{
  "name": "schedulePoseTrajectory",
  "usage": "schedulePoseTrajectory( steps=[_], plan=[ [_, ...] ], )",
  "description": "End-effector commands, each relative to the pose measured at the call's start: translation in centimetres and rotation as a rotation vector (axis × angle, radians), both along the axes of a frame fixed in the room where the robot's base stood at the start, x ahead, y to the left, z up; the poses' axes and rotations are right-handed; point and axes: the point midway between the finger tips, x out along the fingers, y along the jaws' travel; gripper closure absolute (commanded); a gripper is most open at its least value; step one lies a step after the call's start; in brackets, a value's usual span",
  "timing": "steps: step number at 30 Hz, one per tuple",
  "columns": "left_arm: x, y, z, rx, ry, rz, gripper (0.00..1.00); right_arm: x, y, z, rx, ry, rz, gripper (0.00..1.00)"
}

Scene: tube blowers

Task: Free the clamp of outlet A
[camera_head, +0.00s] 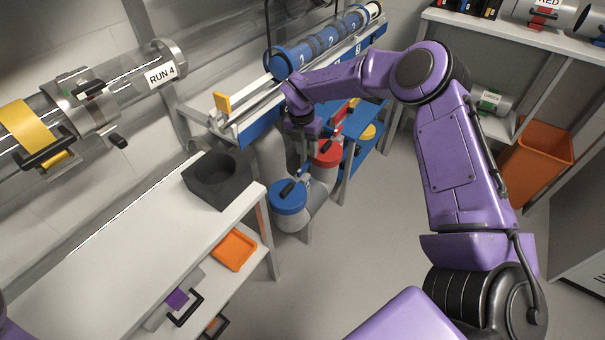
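My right gripper (303,162) points down at the outlets below the blue rack, just above and beside a blue-capped outlet (288,198). A black clamp handle (288,189) lies on that blue cap, close to the fingertips. A red-capped outlet (328,152) stands just behind the gripper, with a red lever above it, and a yellow cap (369,132) shows farther back. I cannot read any letter on the outlets, so I cannot tell which is A. The fingers are too small and dark to tell open or shut. My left gripper is out of view.
A clear tube marked RUN 4 (161,73) runs above. An orange bin (535,160) stands at right. The floor between is clear.

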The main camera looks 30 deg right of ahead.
Motion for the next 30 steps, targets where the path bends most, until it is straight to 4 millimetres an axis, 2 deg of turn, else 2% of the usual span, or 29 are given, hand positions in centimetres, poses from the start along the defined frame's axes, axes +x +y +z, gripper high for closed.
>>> schedulePoseTrajectory(
  steps=[3, 5, 15, 18, 22, 29, 30],
  plan=[
    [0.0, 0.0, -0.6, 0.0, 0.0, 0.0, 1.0, 1.6, 0.2, 1.5, 0.096, -0.057, -0.137, 0.61],
    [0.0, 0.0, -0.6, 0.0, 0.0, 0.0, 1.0, 1.8, 0.3, 1.2, 0.109, -0.062, -0.154, 0.61],
    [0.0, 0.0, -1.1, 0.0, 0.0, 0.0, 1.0, 1.7, 0.3, -6.1, 0.105, -0.057, -0.15, 0.61],
    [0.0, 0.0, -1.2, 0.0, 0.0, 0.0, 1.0, 1.7, 0.3, -7.6, 0.104, -0.057, -0.149, 0.61],
    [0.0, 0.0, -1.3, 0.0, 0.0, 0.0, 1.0, 1.7, 0.3, -8.5, 0.105, -0.06, -0.148, 0.61],
    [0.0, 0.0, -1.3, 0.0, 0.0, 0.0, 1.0, 1.7, 0.3, -8.6, 0.105, -0.059, -0.147, 0.61],
    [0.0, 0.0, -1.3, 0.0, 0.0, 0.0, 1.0, 1.7, 0.3, -8.6, 0.104, -0.059, -0.147, 0.67]
  ],
)
